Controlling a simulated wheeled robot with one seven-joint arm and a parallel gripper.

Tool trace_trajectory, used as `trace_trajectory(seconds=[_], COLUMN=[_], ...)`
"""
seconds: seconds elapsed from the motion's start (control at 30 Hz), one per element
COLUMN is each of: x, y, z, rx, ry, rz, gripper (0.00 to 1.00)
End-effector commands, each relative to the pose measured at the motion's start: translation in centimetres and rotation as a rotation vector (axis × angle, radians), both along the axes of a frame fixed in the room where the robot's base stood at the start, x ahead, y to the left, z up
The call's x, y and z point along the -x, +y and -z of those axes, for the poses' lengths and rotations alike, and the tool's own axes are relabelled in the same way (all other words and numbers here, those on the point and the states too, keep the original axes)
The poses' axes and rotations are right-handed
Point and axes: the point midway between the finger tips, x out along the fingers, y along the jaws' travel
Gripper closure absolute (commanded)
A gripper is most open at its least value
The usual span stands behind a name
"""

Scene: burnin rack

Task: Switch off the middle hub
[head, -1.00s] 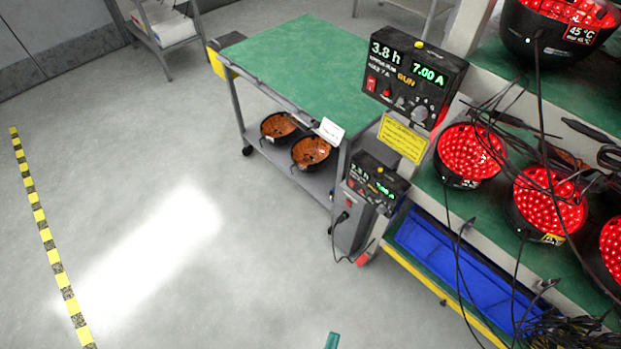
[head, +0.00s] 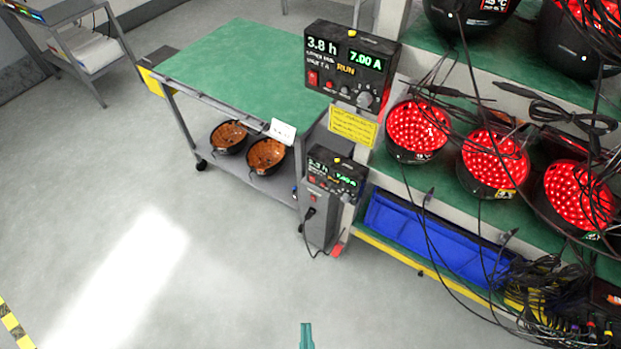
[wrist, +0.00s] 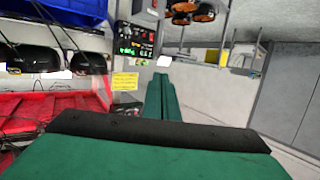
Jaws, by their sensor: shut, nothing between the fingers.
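Two black hub boxes with lit displays are on the left end of the rack. The upper hub (head: 350,65) reads 3.8 h, 7.00 A and RUN, with a red switch at its lower left and knobs beside it. The lower hub (head: 335,176) is smaller in view, also lit, above a grey power strip (head: 320,222) with a plug in it. Which of them is the middle one I cannot tell. My gripper (head: 307,337) is shut and empty at the bottom edge, well apart from both. In the wrist view my gripper (wrist: 160,82) points past one hub (wrist: 135,42).
A green-topped cart (head: 240,65) with two orange-lined bowls stands left of the hubs. The rack holds red-lit lamps (head: 492,163), hanging black cables and a blue bin (head: 430,240). The floor in front (head: 220,270) is free.

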Motion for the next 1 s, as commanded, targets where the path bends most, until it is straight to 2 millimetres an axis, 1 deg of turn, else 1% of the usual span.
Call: trace_trajectory(seconds=[0.17, 0.2, 0.27, 0.37, 0.4, 0.47, 0.5, 0.57, 0.6, 0.67, 0.7, 0.77, 0.8, 0.87, 0.9, 1.0], x=[-4.2, -5.3, -7.2, -10.5, -11.9, -14.1, -15.5, -17.9, -19.4, -21.9, -23.5, -26.1, -27.8, -30.3, -31.9, -35.6], y=[-0.1, 0.0, 0.0, 0.1, 0.1, 0.2, 0.3, 0.4, 0.5, 0.6, 0.7, 0.9, 1.0, 1.3, 1.4, 1.8], z=[4.5, 5.6, 7.2, 9.6, 10.4, 11.6, 12.3, 13.3, 13.8, 14.5, 14.9, 15.4, 15.5, 15.7, 15.8, 15.6], rx=[-0.013, -0.018, -0.024, -0.035, -0.039, -0.046, -0.051, -0.058, -0.062, -0.07, -0.075, -0.083, -0.088, -0.097, -0.102, -0.116], ry=[0.013, 0.019, 0.029, 0.044, 0.048, 0.058, 0.063, 0.072, 0.078, 0.087, 0.092, 0.101, 0.105, 0.114, 0.119, 0.131], rz=[-0.011, -0.012, -0.015, -0.015, -0.014, -0.012, -0.011, -0.009, -0.006, -0.001, 0.002, 0.008, 0.011, 0.018, 0.022, 0.034], gripper=[1.0, 1.0, 1.0, 1.0, 1.0, 1.0, 1.0, 1.0, 1.0, 1.0, 1.0, 1.0, 1.0, 1.0, 1.0, 1.0])
